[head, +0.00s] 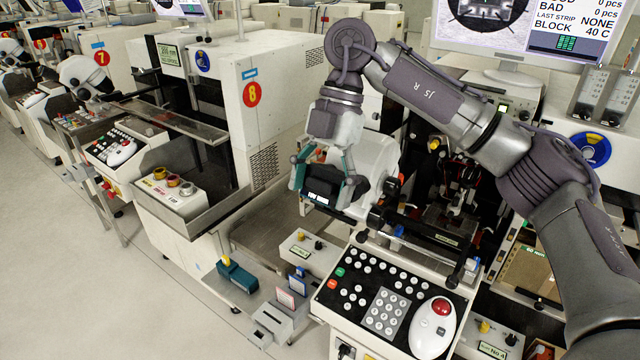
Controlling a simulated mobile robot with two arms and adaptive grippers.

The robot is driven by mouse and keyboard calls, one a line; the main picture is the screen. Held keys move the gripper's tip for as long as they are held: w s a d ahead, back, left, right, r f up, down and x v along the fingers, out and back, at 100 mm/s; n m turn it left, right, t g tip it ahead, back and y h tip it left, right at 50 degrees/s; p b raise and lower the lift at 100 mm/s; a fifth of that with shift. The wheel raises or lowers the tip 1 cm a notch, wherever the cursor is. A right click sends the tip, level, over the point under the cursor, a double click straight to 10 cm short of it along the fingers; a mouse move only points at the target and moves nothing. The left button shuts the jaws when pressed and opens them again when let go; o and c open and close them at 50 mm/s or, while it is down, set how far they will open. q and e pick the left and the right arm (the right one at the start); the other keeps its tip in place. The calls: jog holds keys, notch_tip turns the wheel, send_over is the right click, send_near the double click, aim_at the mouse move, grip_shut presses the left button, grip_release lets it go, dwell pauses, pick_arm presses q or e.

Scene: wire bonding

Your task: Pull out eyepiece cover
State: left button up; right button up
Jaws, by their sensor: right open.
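The eyepiece cover (322,188) is a dark block with a small white label, on the front of the white rounded microscope head (372,160) of the near machine. My right gripper (323,176) reaches down from above. Its teal fingers are open, one on each side of the cover. I cannot tell whether the fingers touch it. The upper part of the cover is partly hidden by the gripper. My left gripper is not in view.
Below are a black keypad panel (368,292) and a white trackball (433,328) with a red ball. A monitor (530,30) stands at the upper right. A neighbouring machine (265,130) marked 8 stands left. The floor (90,270) at lower left is clear.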

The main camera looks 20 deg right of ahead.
jog(key=shift+f, duration=0.1)
jog(key=c, duration=1.2)
jog(key=shift+s+a+r+p, duration=0.25)
jog(key=shift+s+a+r, duration=0.25)
jog(key=shift+s+a, duration=0.3)
jog(key=shift+s+a+r+p, duration=0.2)
jog(key=shift+s+a+r, duration=0.35)
jog(key=shift+a, duration=0.45)
jog(key=shift+c, duration=0.3)
